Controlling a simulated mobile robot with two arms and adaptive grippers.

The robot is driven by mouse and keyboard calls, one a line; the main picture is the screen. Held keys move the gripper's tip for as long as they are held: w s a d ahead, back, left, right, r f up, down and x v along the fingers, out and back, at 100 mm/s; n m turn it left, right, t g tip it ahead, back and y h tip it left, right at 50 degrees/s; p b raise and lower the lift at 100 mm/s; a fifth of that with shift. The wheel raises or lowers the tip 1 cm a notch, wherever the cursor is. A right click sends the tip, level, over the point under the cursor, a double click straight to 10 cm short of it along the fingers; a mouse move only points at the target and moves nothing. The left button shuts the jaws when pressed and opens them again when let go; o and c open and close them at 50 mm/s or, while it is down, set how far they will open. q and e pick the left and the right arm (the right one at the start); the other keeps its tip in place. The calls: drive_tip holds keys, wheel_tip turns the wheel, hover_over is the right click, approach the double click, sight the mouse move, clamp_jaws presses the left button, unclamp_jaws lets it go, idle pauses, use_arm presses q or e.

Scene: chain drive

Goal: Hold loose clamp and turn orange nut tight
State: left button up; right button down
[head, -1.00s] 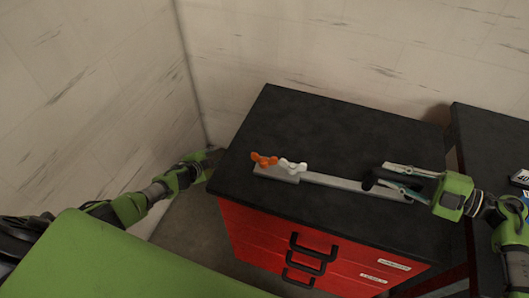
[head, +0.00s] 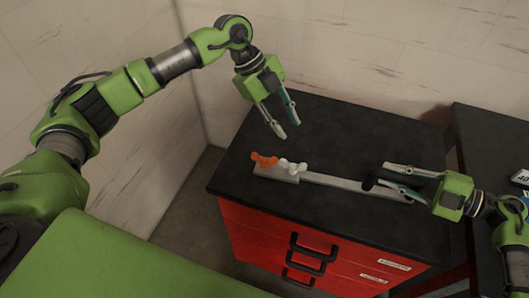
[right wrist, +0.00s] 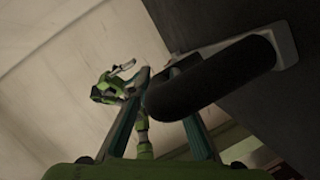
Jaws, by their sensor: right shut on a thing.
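The orange nut (head: 264,160), wing-shaped, sits at the left end of a long grey clamp bar (head: 340,183) on the black cabinet top. A white wing-shaped nut (head: 292,166) is just right of it. My right gripper (head: 379,178) is shut on the black handle (head: 368,183) at the bar's right end. In the right wrist view the thick black handle (right wrist: 215,80) crosses between the fingers and hides part of them. My left gripper (head: 289,130) is open and empty, pointing down above and slightly right of the orange nut, apart from it.
The red drawer cabinet (head: 265,245) has a black top (head: 330,130) with free room behind the bar. Another dark table (head: 490,135) stands at the right with part of a label or card on it. Pale walls close off the left and back.

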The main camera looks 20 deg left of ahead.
sight(264, 159)
use_arm(q)
drive_tip(key=s+a+r+n+y, duration=0.1)
drive_tip(key=s+a+r+y, duration=0.25)
drive_tip(key=s+y, duration=0.2)
drive_tip(key=shift+g, duration=0.3)
drive_tip(key=f, duration=1.2)
drive_tip(key=shift+w+a, duration=0.15)
drive_tip(key=shift+w, duration=0.05)
drive_tip(key=shift+c, duration=0.4)
